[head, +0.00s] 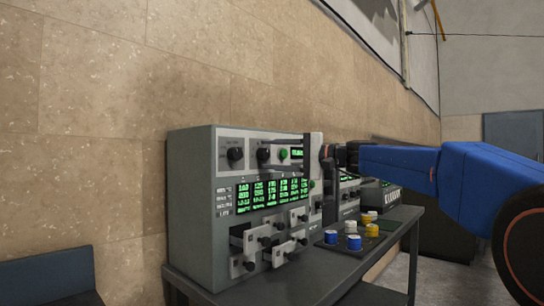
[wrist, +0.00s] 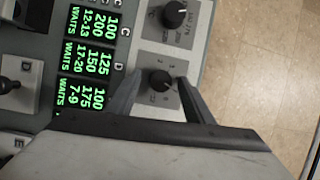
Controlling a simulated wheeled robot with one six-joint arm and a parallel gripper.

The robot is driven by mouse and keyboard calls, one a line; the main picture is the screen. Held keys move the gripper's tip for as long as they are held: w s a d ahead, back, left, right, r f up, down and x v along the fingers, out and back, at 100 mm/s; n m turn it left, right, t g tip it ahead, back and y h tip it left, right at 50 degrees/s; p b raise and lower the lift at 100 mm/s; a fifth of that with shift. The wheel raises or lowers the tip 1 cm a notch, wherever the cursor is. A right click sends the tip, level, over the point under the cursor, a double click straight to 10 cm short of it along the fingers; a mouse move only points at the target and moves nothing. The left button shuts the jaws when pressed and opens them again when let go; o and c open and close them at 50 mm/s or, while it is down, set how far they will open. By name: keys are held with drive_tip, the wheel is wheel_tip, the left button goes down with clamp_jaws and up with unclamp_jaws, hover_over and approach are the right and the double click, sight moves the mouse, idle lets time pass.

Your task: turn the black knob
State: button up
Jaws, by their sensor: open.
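Two black knobs sit on the upper face of the grey control box. One knob (head: 235,154) is at the left in the head view and also shows at the top of the wrist view (wrist: 174,14). The other knob (head: 263,155) is to its right and shows lower in the wrist view (wrist: 159,80). My gripper (head: 273,152) is open in front of this second knob. In the wrist view, the fingertips of my gripper (wrist: 160,77) stand on either side of that knob, with gaps visible. I cannot tell whether either finger touches it.
Green displays (head: 265,192) and several protruding levers (head: 265,243) are below. A tiled wall (head: 200,70) is behind.

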drive_tip(key=v, duration=1.7)
drive_tip(key=shift+d+f, duration=0.1)
drive_tip(key=shift+w+m+t, duration=0.15)
drive_tip(key=shift+m+t, duration=0.25)
clamp_jaws()
drive_tip(key=shift+w+d+r+m+t+h, duration=0.1)
drive_tip(key=shift+w+d+m+t+h, duration=0.2)
drive_tip(key=shift+m+t+h, duration=0.45)
drive_tip(key=shift+w+d+r+m+t+h, duration=0.15)
drive_tip(key=shift+w+m+t+h, duration=0.2)
drive_tip(key=shift+m+t+h, duration=0.45)
drive_tip(key=shift+w+d+m+t+h, duration=0.2)
drive_tip(key=shift+w+m+t+h, duration=0.2)
drive_tip(key=shift+m+t, duration=0.55)
